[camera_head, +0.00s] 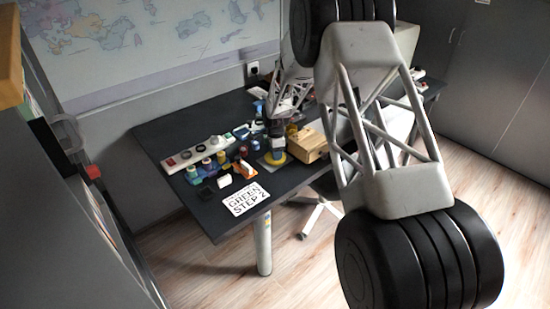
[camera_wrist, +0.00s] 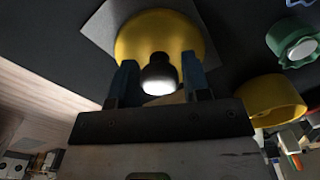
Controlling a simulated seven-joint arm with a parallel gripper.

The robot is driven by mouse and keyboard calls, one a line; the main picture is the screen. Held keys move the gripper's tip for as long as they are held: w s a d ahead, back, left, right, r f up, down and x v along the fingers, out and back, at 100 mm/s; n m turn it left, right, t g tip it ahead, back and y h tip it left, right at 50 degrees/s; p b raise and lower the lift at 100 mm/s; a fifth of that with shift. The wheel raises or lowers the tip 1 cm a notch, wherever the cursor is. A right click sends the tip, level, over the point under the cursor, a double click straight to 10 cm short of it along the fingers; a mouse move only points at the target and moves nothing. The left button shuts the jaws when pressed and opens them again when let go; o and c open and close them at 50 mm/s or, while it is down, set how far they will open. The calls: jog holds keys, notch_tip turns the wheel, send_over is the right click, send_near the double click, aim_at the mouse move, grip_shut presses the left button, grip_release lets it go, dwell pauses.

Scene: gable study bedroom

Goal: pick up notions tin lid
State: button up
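The notions tin lid appears to be the yellow round disc (camera_wrist: 195,38) with a black knob (camera_wrist: 160,72), seen close up in the wrist view. In the head view its yellow rim (camera_head: 275,160) shows on the dark desk, under my gripper (camera_head: 278,150). In the wrist view my gripper (camera_wrist: 160,80) has its two blue fingers on either side of the knob. Narrow gaps seem to show between the fingers and the knob, so it looks open around it. The lid lies on a grey square sheet (camera_wrist: 98,28).
A yellow round container (camera_wrist: 270,97) is close to the right of the lid in the wrist view, with a green-rimmed item (camera_wrist: 292,40) beyond. In the head view a wooden box (camera_head: 307,144) stands right of my gripper. A power strip (camera_head: 200,152) and several small items crowd the left. A white sign (camera_head: 245,199) lies near the front edge.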

jog(key=c, duration=0.6)
jog(key=shift+r, duration=0.2)
jog(key=shift+r, duration=0.5)
notch_tip(320, 180, up, 2)
jog(key=s+d, duration=0.1)
jog(key=s, duration=0.4)
jog(key=s+d+r, duration=0.1)
jog(key=s+d, duration=0.1)
jog(key=s, duration=0.3)
jog(key=s+d, duration=0.1)
jog(key=s, duration=0.4)
jog(key=shift+s+d+r, duration=0.15)
jog(key=shift+s+r, duration=0.05)
jog(key=shift+r, duration=0.1)
jog(key=shift+w+d+r, duration=0.1)
jog(key=shift+w+r, duration=1.05)
jog(key=shift+w, duration=4.25)
jog(key=shift+w+d+r, duration=0.1)
jog(key=shift+w+r, duration=1.05)
jog(key=shift+w, duration=4.25)
jog(key=shift+w+d+r, duration=0.1)
jog(key=shift+w+r, duration=1.05)
jog(key=shift+w, duration=4.25)
